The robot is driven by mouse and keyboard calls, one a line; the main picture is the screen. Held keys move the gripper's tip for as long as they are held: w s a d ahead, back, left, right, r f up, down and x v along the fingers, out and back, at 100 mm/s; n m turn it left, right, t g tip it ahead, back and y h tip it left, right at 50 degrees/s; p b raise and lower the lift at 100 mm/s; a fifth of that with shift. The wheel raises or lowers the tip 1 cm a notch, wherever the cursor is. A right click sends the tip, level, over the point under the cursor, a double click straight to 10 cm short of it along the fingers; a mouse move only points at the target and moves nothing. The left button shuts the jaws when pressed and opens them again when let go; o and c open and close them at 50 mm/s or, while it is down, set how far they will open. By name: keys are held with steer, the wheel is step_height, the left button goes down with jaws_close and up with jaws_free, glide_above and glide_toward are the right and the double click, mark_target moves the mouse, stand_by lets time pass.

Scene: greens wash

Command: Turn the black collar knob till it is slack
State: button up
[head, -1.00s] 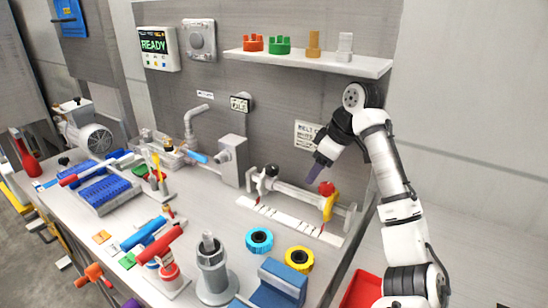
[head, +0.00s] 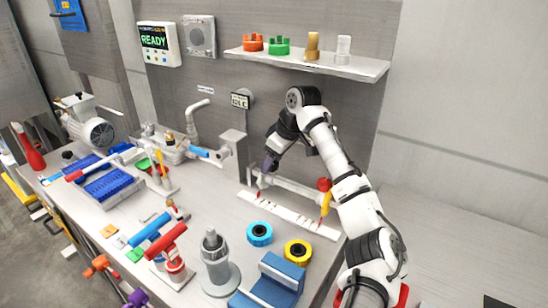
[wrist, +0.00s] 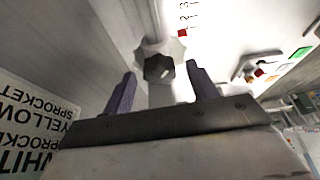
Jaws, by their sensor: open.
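The black collar knob (wrist: 158,69) shows in the wrist view as a dark faceted knob on a pale collar around the rod (wrist: 142,18). My gripper (wrist: 161,80) is open, its two purple fingers apart on either side of the knob in that picture, with gaps at both sides. Whether the fingertips reach the knob's depth I cannot tell. In the head view my gripper (head: 269,165) is at the left end of the rod (head: 297,187), and the knob is largely hidden there.
A white scale strip (head: 290,216) with red marks lies below the rod. A red knob (head: 324,184) and yellow pointer (head: 326,204) are at its right end. A grey post (head: 233,155) stands close left of my gripper. Blue (head: 259,233) and yellow (head: 298,252) rings lie in front.

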steer(key=c, duration=1)
steer(key=m, duration=0.2)
steer(key=shift+s+a+m+t+h+p, duration=0.1)
steer(key=shift+a+m+t+h+p, duration=0.05)
steer(key=shift+m+t+h+p, duration=0.2)
steer(key=shift+m+t+h, duration=0.25)
steer(key=shift+m, duration=0.7)
steer(key=o, duration=1)
